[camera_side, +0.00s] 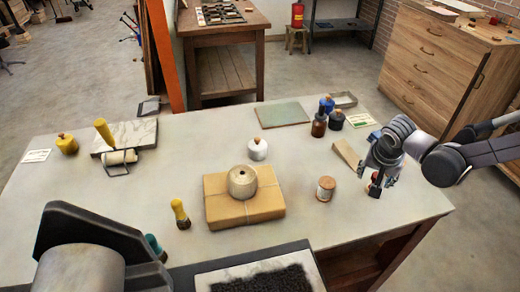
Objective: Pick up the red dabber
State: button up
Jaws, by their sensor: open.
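My gripper (376,184) is open at the right part of the grey-white table, pointing down, with its fingers close to the tabletop. A small reddish patch (373,176) shows at its fingers. It may be the red dabber, mostly hidden by the gripper; I cannot tell whether the fingers surround or touch it. No other red dabber is clear. A yellow-handled dabber (180,213) stands at the front left, and a teal one (155,246) is partly hidden behind a dark foreground part.
A tan wedge (346,154) and a cork-topped jar (326,189) stand left of my gripper. Dark bottles (319,121) stand farther back. A wrapped parcel (222,212) bears a round pot (242,181). Table (420,208) is bare toward the front right.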

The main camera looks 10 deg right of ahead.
jog(key=shift+d+x, duration=0.2)
jog(key=shift+x, duration=1.1)
jog(key=shift+d+x, duration=0.25)
jog(key=shift+x, duration=1.05)
jog(key=shift+r, duration=0.1)
grip_shut()
